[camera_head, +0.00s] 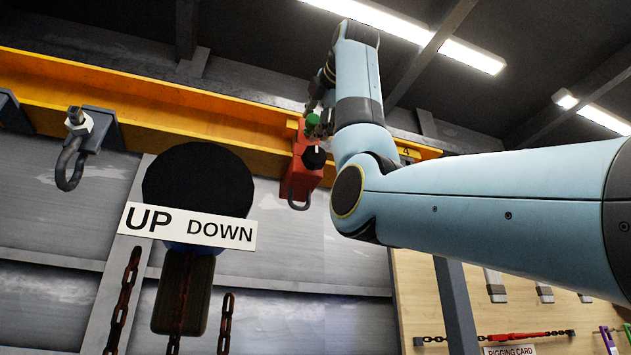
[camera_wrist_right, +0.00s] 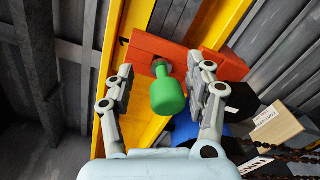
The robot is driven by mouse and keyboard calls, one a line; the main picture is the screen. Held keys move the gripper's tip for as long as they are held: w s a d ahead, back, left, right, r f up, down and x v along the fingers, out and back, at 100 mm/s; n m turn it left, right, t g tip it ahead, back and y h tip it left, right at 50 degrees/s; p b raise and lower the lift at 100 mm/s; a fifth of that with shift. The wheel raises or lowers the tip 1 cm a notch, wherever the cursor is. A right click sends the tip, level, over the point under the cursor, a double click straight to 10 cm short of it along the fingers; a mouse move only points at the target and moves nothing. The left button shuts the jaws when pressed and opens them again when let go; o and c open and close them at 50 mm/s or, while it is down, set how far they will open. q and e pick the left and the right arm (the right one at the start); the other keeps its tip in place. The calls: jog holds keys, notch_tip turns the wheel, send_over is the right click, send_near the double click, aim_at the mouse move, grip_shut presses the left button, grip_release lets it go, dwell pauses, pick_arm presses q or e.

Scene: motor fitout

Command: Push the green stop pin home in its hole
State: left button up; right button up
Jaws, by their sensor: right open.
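The green stop pin (camera_head: 312,121) stands at the red block (camera_head: 302,178) on the orange beam (camera_head: 215,112). The hole is hidden. My right gripper (camera_head: 320,103) is by the pin in the head view, partly hidden by its own arm. In the wrist view its fingers (camera_wrist_right: 166,82) are open, one on each side of the knob, with gaps. My left gripper is not in view.
A black knob (camera_head: 314,157) sticks out of the red block. A shackle on a grey bracket (camera_head: 90,130) hangs from the beam at left. An UP/DOWN sign (camera_head: 188,226) and rusty chains (camera_head: 122,300) hang below. A wooden board (camera_head: 415,290) stands lower right.

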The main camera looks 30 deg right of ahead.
jog(key=v, duration=1.2)
dwell(0.3)
